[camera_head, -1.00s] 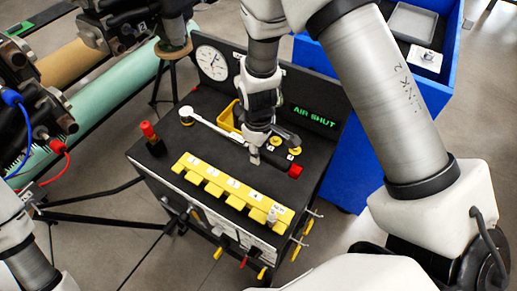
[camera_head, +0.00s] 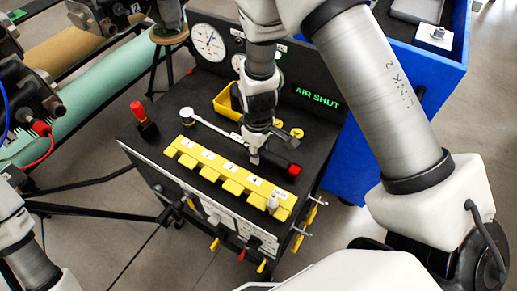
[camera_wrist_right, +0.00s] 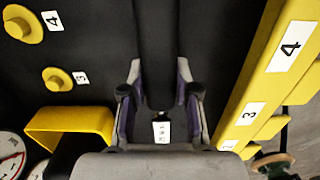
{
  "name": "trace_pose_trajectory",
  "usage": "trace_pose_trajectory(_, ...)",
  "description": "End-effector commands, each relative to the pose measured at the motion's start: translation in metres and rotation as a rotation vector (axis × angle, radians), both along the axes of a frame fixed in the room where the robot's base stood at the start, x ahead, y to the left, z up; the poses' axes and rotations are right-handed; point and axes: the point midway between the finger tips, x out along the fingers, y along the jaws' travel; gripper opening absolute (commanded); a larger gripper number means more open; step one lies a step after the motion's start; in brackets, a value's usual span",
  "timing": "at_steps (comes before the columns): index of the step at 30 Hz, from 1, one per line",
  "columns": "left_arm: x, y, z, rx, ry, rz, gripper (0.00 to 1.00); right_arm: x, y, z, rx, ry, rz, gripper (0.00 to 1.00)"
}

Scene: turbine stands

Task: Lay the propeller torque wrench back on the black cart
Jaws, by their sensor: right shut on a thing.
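The torque wrench has a round head (camera_head: 188,115), a silver shaft (camera_head: 212,127) and a black handle with a red end (camera_head: 293,170). My right gripper (camera_head: 253,158) is shut on its black handle, which also shows between the two fingers in the right wrist view (camera_wrist_right: 158,50). The wrench lies over the top of the black cart (camera_head: 165,133), between the yellow rack and the yellow bin. I cannot tell whether it touches the cart top. My left arm shows at the lower left, but its gripper is out of view.
The yellow numbered rack (camera_head: 228,178) runs along the cart's near side. A yellow bin (camera_head: 225,103), round yellow knobs (camera_head: 296,133) and a dial gauge (camera_head: 208,42) are behind the wrench. A red-topped post (camera_head: 139,112) stands at left. A blue bin (camera_head: 360,150) is at right.

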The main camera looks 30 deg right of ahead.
Motion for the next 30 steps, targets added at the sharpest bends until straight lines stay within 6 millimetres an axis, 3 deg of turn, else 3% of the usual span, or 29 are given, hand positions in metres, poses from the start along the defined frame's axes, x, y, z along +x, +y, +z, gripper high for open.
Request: trace_pose_trajectory(30,0.0,0.0,-0.01,0.0,0.0,0.0,1.0,-0.002,0.0,-0.016,0.0,0.004,0.002,0.0)
